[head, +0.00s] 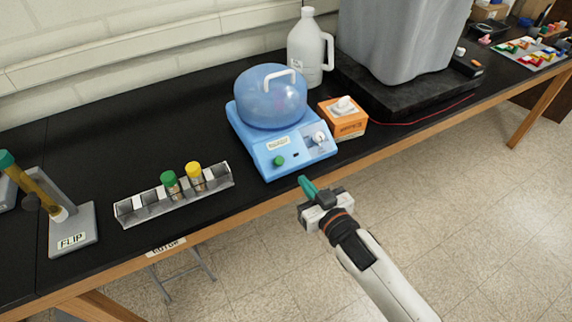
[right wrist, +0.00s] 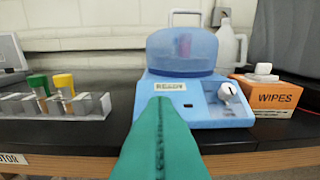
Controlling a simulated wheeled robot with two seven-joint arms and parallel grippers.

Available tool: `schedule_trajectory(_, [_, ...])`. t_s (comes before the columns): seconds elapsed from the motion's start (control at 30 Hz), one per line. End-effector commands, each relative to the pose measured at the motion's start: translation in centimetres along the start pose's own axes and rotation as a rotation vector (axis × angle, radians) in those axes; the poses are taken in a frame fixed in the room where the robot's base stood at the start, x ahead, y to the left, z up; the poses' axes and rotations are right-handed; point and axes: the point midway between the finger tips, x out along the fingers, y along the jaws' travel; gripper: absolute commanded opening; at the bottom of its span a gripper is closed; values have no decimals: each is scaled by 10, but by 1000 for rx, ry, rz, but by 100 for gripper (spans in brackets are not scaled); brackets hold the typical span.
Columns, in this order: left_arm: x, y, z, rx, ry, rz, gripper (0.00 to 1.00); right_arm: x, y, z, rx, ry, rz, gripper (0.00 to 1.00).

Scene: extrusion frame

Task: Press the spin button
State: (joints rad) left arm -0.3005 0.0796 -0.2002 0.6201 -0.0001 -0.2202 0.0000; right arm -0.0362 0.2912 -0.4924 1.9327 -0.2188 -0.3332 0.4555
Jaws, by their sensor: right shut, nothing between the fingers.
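A blue centrifuge (head: 256,147) with a closed translucent dome lid (head: 270,97) stands on the black bench. Its sloped front has a green button (head: 279,160), a label and a white knob (head: 320,138). In the right wrist view the centrifuge (right wrist: 215,112) shows its label reading "READY" (right wrist: 171,87). My right gripper (head: 305,182) has green fingers, shut and empty, in front of the centrifuge near the bench's front edge. The tips look apart from the button. In the right wrist view the fingers (right wrist: 160,103) cover the place of the green button. My left gripper is not in view.
An orange wipes box (head: 345,122) sits just right of the centrifuge, with a white jug (head: 304,55) behind. A rack (head: 135,207) with green- and yellow-capped tubes stands left. A "FLIP" stand (head: 72,225) is further left. The bench's wooden front edge (head: 245,214) runs below.

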Motion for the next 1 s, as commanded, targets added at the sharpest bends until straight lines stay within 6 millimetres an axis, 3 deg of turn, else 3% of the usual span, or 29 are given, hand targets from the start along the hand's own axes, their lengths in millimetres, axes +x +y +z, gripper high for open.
schedule_trajectory(0.43, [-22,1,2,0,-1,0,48,84,0,3,1,0,0,0])
schedule_trajectory(0.7, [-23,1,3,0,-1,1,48,103,0,-22,2,2,-2,0])
schedule_trajectory(1.0, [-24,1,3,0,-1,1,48,108,0,-28,1,1,0,0])
